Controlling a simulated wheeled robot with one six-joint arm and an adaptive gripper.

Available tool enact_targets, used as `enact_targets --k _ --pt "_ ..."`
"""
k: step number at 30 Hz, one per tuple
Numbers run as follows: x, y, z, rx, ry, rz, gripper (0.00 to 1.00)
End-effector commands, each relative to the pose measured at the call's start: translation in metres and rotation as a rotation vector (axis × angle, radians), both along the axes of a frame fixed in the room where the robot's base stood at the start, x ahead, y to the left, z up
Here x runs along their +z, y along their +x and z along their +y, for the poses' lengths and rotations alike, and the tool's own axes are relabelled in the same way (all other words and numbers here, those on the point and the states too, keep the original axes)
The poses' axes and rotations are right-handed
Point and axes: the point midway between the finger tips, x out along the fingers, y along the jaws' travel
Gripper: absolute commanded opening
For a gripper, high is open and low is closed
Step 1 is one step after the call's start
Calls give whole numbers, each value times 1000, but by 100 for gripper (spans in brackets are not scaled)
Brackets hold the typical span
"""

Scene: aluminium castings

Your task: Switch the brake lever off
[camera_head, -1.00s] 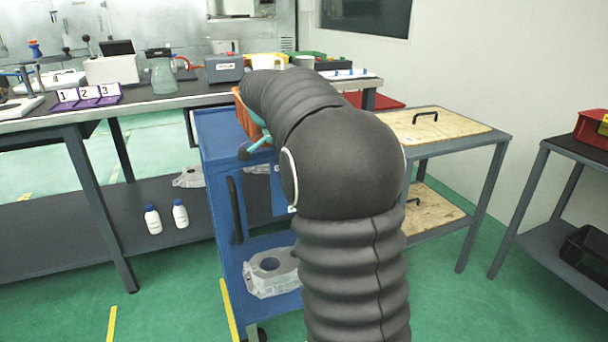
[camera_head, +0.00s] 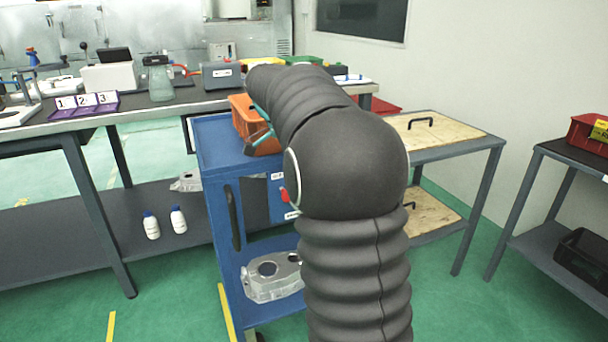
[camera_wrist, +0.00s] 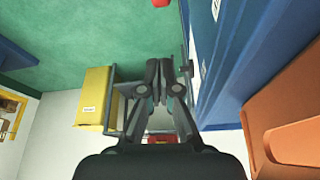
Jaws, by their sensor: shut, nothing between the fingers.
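A small red handle (camera_head: 284,195), which looks like the brake lever, shows beside a labelled panel on the blue cart (camera_head: 213,205), just left of my arm. Its base and full shape are hidden or too small to tell. In the wrist view a red piece (camera_wrist: 161,3), probably the same handle, is cut off by the top edge. My gripper (camera_wrist: 161,68) has its fingers together and holds nothing. It is below that red piece in the picture and apart from it, left of the blue cart side (camera_wrist: 225,65).
An orange bin (camera_head: 241,118) sits on the cart top and is close on the right in the wrist view (camera_wrist: 285,115). A metal casting (camera_head: 270,288) lies on the cart's lower shelf. A yellow box (camera_wrist: 95,95) shows left of the gripper. Green floor (camera_wrist: 90,35) is clear.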

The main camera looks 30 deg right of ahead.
Motion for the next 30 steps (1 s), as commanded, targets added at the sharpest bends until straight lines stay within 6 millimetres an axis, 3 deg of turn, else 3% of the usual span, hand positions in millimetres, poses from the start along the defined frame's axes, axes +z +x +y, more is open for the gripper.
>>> enact_targets --k 6,12,18,30 --pt "22 7 36 5 0 -1 0" --pt "38 11 59 4 0 -1 0" --pt "44 12 69 1 0 0 0" --pt "45 12 69 0 0 0 0"
